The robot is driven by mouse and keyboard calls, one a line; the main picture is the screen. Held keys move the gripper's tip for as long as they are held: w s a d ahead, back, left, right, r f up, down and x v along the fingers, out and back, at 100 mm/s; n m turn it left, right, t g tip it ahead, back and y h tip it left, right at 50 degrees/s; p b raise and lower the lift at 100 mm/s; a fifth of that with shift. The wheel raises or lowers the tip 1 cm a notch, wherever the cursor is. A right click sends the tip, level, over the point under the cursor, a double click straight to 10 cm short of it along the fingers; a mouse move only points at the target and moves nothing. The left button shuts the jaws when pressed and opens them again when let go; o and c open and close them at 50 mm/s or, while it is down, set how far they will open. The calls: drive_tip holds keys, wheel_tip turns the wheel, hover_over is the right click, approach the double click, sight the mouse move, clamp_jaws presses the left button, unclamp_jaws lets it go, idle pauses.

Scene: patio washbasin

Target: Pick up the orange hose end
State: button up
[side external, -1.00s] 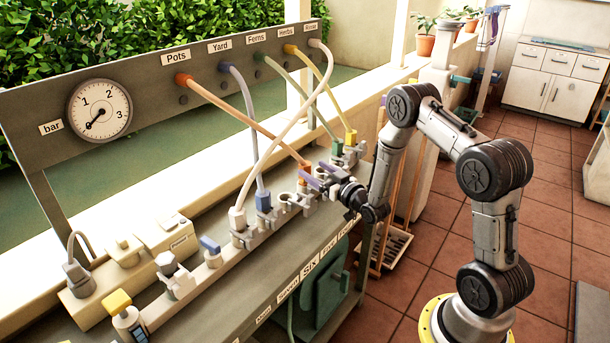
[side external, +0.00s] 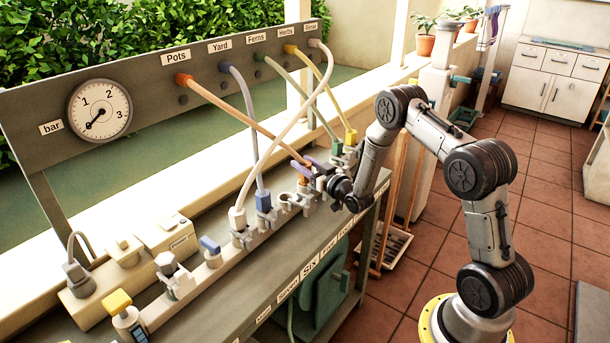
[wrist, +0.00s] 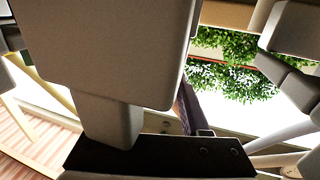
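The orange hose (side external: 240,120) runs from the outlet under the "Pots" label down to the row of grey sockets on the bench. Its end is mostly hidden behind my gripper (side external: 310,170) in the side view. My gripper's purple fingers are at that hose end, low over the sockets. I cannot tell whether they are closed on it. In the wrist view, a large grey-brown block (wrist: 110,45) fills much of the picture close to the camera, and I cannot tell what it is. A dark purple finger (wrist: 187,105) shows beside it.
A pale hose (side external: 262,160) crosses over the orange one. A blue hose end (side external: 263,201) stands to the left and a yellow one (side external: 351,138) to the right. A pressure gauge (side external: 99,110) is on the back panel. Open tiled floor lies right of the bench.

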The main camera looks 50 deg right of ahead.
clamp_jaws()
drive_tip(key=shift+r, duration=0.15)
